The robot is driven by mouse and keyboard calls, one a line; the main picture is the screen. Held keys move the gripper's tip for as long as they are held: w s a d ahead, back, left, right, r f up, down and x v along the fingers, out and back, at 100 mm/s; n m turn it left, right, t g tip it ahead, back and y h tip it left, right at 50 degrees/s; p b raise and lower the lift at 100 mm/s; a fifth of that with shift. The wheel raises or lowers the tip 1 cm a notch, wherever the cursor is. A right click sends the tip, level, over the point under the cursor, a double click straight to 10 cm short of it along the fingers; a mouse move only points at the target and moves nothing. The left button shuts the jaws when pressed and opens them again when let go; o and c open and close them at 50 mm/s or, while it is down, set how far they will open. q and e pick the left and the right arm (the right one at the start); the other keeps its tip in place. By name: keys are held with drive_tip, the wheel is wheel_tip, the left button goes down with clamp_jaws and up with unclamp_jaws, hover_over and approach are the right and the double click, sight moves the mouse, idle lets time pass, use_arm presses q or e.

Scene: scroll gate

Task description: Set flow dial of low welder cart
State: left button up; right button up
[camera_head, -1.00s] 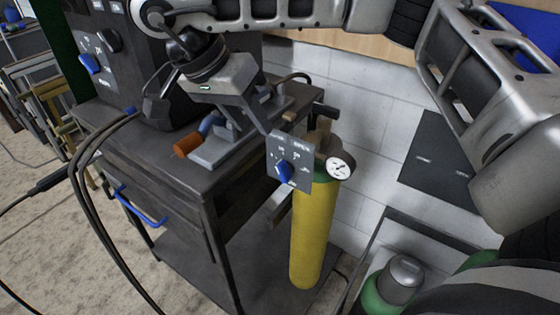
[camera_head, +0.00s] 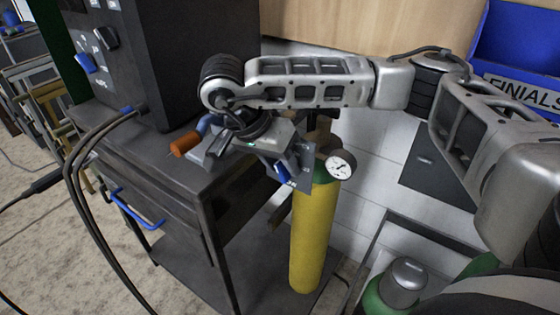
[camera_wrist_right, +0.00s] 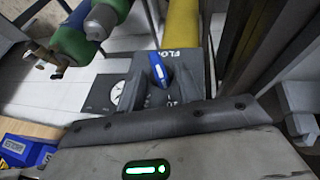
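The flow dial is a blue pointer knob (camera_head: 283,173) on a small grey plate (camera_head: 304,170), above a yellow gas cylinder (camera_head: 312,235) at the side of the dark welder cart (camera_head: 170,185). In the right wrist view the blue knob (camera_wrist_right: 158,70) and the plate lettered "FLOW" (camera_wrist_right: 182,57) lie just ahead of the palm. My right gripper (camera_head: 277,153) reaches to the plate from the upper left and partly covers it. Its fingers are hard to make out, and contact with the knob is unclear. My left gripper is not in view.
A round gauge (camera_head: 340,164) sits beside the plate. A second knob (camera_head: 86,63) is on the welder's dark front panel. An orange handle (camera_head: 185,144) lies on the cart top. Green cylinders (camera_head: 378,292) stand at lower right. A blue bin (camera_head: 520,60) is at upper right.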

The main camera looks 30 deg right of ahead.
clamp_jaws()
